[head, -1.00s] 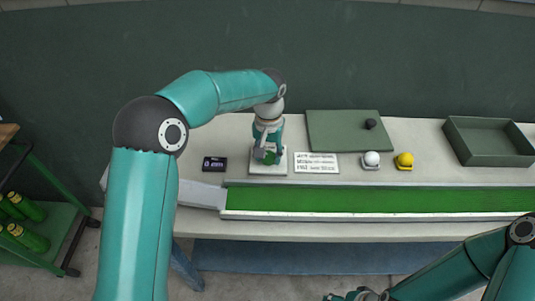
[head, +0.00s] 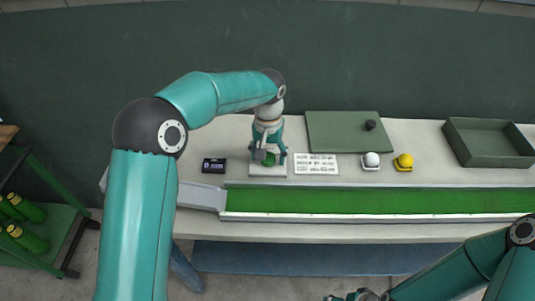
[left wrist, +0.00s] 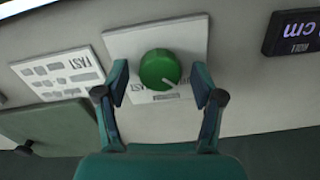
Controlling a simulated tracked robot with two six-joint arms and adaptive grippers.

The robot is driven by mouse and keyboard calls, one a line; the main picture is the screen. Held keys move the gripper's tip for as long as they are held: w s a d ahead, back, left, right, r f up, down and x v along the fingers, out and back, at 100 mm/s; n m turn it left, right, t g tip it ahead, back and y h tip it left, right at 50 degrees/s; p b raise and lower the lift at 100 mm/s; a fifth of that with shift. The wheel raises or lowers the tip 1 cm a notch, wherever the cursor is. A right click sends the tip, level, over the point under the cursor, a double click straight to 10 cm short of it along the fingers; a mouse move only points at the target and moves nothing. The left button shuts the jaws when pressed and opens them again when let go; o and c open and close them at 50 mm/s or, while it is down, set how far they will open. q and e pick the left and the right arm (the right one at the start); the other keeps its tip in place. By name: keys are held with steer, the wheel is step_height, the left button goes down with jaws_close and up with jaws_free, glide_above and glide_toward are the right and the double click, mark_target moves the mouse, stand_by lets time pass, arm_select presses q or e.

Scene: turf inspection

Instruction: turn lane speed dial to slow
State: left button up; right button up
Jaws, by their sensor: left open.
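The speed dial is a round green knob (left wrist: 160,68) with a white pointer line, on a square white plate (left wrist: 188,32). In the left wrist view the line points to the lower right of the picture. Printing on the plate is partly hidden by my fingers. The knob also shows in the head view (head: 269,160). My left gripper (head: 268,157) is above the plate, open, with one finger on each side of the knob and a visible gap to it. My right gripper (head: 350,296) is at the bottom edge of the head view, partly cut off; its jaws are unclear.
A black display (head: 214,165) lies left of the plate, a printed card (head: 316,164) right of it. Further right are a white ball (head: 371,159), a yellow ball (head: 404,161) and a grey tray (head: 487,158). A green lane (head: 370,201) runs along the front.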

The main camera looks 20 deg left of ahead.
mark_target(268, 156)
arm_select(q)
step_height(268, 156, up, 12)
stand_by(0.5)
steer(key=shift+f, duration=0.1)
